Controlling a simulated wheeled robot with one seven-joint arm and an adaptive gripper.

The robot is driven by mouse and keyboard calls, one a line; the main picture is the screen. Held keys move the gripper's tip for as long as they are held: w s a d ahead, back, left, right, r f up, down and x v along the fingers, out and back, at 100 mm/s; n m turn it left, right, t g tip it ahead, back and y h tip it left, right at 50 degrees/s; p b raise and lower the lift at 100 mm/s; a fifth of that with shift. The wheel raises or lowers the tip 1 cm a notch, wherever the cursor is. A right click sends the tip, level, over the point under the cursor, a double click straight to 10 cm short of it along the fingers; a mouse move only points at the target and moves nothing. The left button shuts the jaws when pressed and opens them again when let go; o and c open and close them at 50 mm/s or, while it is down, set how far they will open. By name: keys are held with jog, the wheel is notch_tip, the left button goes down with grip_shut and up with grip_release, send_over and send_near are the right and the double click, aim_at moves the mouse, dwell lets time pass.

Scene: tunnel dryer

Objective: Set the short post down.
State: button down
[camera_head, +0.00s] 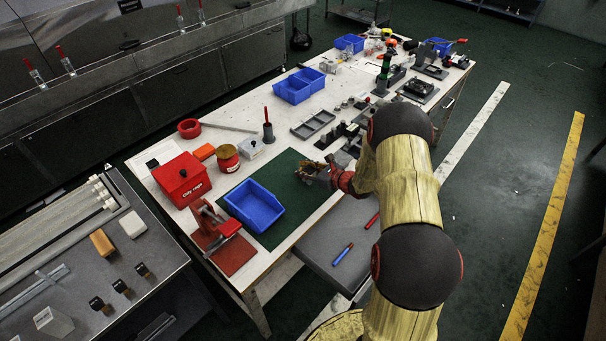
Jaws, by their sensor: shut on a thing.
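My gripper (320,173) is at the right edge of the green mat (289,191), near the front edge of the long white workbench. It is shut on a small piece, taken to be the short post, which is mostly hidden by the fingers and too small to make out. I cannot tell whether the held piece touches the mat or hangs above it.
A blue open bin (254,205) stands on the mat's left part. A red rag box (182,180), a red press (214,226), a red-topped post (268,126) and a grey tray (313,124) stand around. The mat's middle looks clear.

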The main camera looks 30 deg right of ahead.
jog(key=shift+f, duration=0.9)
jog(key=shift+f+b, duration=0.25)
jog(key=shift+b, duration=0.05)
jog(key=c, duration=1.4)
grip_release()
jog(key=shift+r, duration=0.1)
